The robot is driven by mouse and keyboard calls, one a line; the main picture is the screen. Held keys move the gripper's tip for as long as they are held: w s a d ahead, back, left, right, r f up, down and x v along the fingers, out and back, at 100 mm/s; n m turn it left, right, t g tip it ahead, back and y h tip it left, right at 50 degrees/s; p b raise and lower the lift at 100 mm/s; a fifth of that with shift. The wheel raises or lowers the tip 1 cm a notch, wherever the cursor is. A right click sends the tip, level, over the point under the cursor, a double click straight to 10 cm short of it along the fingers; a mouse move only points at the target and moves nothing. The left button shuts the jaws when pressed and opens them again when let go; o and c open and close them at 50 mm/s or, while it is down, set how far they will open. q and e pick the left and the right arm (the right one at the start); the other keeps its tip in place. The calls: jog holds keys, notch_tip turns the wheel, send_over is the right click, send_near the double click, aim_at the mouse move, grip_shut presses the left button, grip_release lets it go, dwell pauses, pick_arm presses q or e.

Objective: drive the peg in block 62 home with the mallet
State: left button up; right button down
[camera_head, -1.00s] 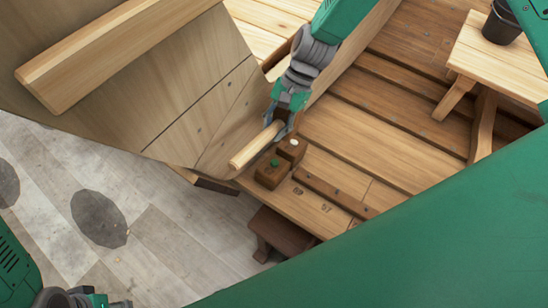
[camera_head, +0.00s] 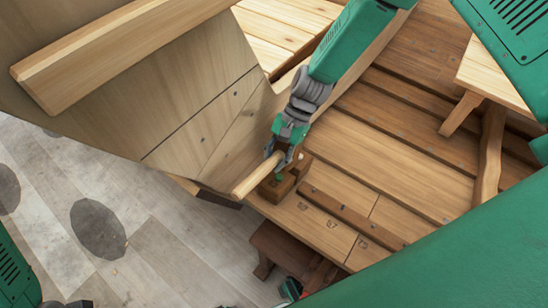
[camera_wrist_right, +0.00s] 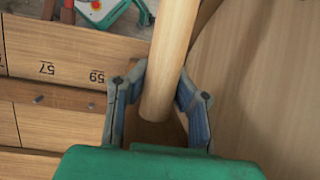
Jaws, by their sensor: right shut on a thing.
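My right gripper (camera_head: 283,152) is shut on a pale round wooden piece (camera_head: 258,174), likely the mallet's handle; no mallet head can be made out. In the right wrist view the piece (camera_wrist_right: 172,60) runs up between the fingers (camera_wrist_right: 160,105) and out of the top edge. No number 62 is readable.
The pale hull planking (camera_head: 205,110) rises close at the left of the gripper. The numbered plank (camera_head: 320,228) reads 57 and 59 in the wrist view. A dark brown stool (camera_head: 280,248) stands below it. A light wooden bench (camera_head: 490,75) is at right.

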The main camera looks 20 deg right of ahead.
aim_at(273, 157)
jog(key=r, duration=0.3)
jog(key=d+r, duration=0.1)
jog(key=shift+w+r, duration=0.15)
jog(key=shift+w, duration=0.25)
jog(key=shift+s+a, duration=0.1)
jog(key=shift+s, duration=0.3)
pick_arm(q)
jog(key=shift+s+r, duration=0.1)
jog(key=shift+s, duration=0.1)
pick_arm(e)
jog(key=shift+w+f, duration=0.15)
jog(key=shift+f, duration=0.05)
pick_arm(q)
jog(key=shift+w, duration=0.1)
pick_arm(e)
jog(key=shift+w, duration=0.1)
jog(key=shift+r, duration=0.3)
jog(key=r+p, duration=0.1)
jog(key=d+r+p, duration=0.1)
jog(key=r, duration=0.1)
jog(key=r+p, duration=0.1)
jog(key=p, duration=0.1)
jog(key=shift+w+d+r, duration=0.15)
jog(key=shift+w+r, duration=0.1)
jog(key=shift+w, duration=0.05)
pick_arm(q)
notch_tip(273, 157, up, 4)
jog(key=shift+f, duration=0.1)
pick_arm(e)
jog(key=shift+f, duration=0.1)
